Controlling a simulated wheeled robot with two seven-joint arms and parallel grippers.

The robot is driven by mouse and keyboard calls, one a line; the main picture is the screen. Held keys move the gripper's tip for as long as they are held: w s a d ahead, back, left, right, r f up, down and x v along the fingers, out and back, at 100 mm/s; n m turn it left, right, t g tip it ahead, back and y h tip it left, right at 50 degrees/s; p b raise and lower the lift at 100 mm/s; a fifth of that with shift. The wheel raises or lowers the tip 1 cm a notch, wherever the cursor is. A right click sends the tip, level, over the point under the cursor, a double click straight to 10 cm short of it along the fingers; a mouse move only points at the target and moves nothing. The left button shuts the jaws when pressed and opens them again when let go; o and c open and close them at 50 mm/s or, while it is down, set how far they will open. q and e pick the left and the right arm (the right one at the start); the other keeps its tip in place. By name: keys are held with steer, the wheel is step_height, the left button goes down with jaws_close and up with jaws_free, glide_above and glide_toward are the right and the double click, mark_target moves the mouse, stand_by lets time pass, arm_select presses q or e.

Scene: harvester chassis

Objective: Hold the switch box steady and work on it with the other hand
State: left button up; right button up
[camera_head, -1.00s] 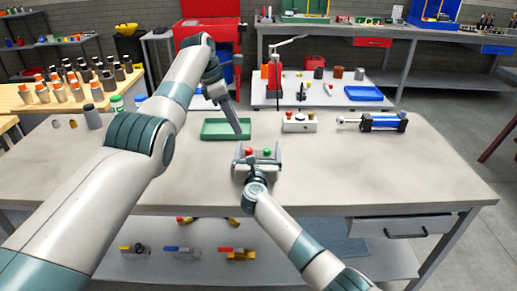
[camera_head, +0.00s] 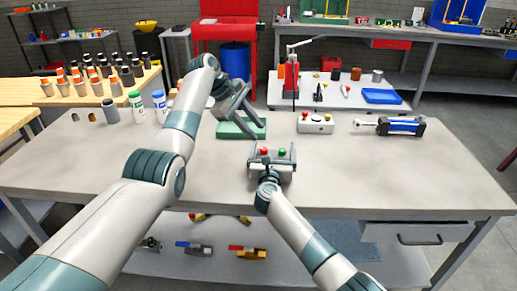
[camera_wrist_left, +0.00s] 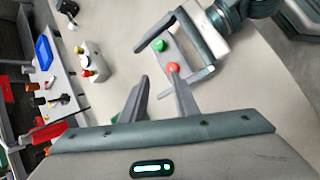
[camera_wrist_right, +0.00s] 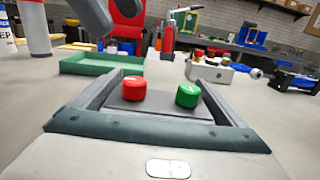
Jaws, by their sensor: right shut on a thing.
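The switch box (camera_head: 272,162) is a grey box with a red and a green button on top. My right gripper (camera_head: 272,152) is shut on it, one finger along each side, at the front middle of the table. In the right wrist view the box (camera_wrist_right: 160,106) sits between the fingers with both buttons facing up. I cannot tell whether it touches the table. My left gripper (camera_head: 250,118) is open and empty, over the green tray (camera_head: 228,130), behind and left of the box. In the left wrist view its fingers (camera_wrist_left: 160,85) point toward the red button (camera_wrist_left: 172,69).
A white box with knobs (camera_head: 315,123) and a blue-and-black cylinder (camera_head: 402,126) stand at the back right of the table. White bottles (camera_head: 137,106) stand at the back left. The right part of the tabletop is clear.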

arm_select(q)
steer(key=f+m, duration=0.1)
steer(key=m, duration=0.2)
steer(key=m+t+h, duration=0.4)
steer(key=m+h, duration=0.1)
steer(key=m, duration=1.3)
glide_toward(262, 149)
steer(key=a, duration=0.1)
steer(key=shift+s+a+r+m+t, duration=0.3)
steer(key=shift+s+a+m, duration=0.1)
steer(key=shift+s+m, duration=0.25)
steer(key=shift+s+a+r+m+t, duration=0.3)
steer(key=shift+s+a+m, duration=0.15)
steer(key=shift+m, duration=0.3)
steer(key=shift+d+f, duration=0.1)
steer(key=shift+d, duration=0.05)
steer(key=x, duration=1.2)
jaws_close()
